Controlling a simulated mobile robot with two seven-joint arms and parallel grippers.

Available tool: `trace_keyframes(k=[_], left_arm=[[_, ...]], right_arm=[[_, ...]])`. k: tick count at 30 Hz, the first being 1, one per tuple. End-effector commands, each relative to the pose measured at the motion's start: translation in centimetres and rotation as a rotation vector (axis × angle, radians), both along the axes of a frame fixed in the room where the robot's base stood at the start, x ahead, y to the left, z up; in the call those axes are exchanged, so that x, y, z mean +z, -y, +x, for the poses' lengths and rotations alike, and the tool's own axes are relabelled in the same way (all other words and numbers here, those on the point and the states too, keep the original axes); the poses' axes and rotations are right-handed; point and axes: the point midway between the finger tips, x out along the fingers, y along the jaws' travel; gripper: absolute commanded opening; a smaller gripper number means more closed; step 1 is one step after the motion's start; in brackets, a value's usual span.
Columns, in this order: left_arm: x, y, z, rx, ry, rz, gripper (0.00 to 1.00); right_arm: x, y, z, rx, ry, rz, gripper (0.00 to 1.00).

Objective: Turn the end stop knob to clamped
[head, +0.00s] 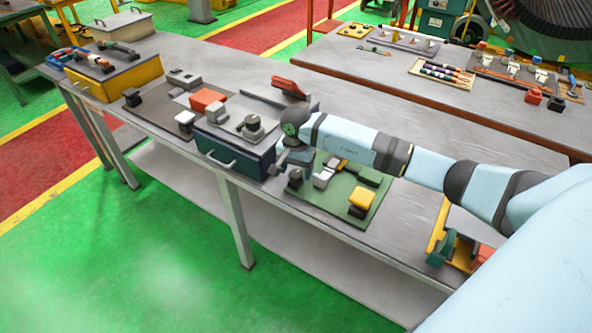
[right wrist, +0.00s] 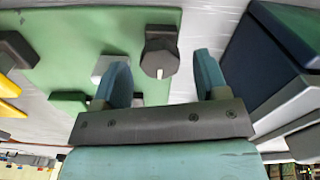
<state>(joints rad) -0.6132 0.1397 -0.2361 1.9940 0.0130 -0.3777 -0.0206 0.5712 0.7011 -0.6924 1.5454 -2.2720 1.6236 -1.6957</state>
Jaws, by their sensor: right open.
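The end stop knob is a dark knob (right wrist: 160,46) with a white pointer mark, on the green board (right wrist: 60,40) in the right wrist view. In the head view a small dark knob (head: 295,177) shows at the left corner of the green board (head: 325,205). My right gripper (head: 283,161) is at that corner, beside the blue drawer box. In the right wrist view its two fingers (right wrist: 163,72) are apart, with the knob showing between and beyond their tips. I cannot tell any contact. My left gripper is in neither view.
The blue drawer box (head: 232,150) stands close to my right gripper; its dark side (right wrist: 285,35) fills the right of the wrist view. Grey blocks (head: 325,172) and a yellow block (head: 362,199) sit on the green board.

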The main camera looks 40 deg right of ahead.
Motion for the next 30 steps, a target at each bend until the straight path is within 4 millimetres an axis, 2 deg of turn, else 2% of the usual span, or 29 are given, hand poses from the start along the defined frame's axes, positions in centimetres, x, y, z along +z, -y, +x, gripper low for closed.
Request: trace_keyframes(k=[5,13,14,18,20,30], left_arm=[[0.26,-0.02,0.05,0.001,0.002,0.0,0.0],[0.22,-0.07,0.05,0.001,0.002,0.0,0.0],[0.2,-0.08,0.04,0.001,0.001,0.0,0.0],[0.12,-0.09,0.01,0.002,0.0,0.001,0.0],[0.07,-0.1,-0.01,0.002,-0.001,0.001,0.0],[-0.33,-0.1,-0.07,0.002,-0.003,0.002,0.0]], right_arm=[[-1.16,0.02,-0.06,0.001,-0.002,-0.001,0.67],[-1.29,0.02,-0.03,0.001,0.0,-0.001,0.67],[-1.29,0.02,-0.03,0.001,0.0,-0.001,0.62],[-1.27,0.02,-0.03,0.001,-0.001,-0.001,0.3],[-1.27,0.02,-0.03,0.001,-0.001,-0.001,0.18],[-1.28,0.07,0.0,-0.038,0.001,-0.001,0.18]])
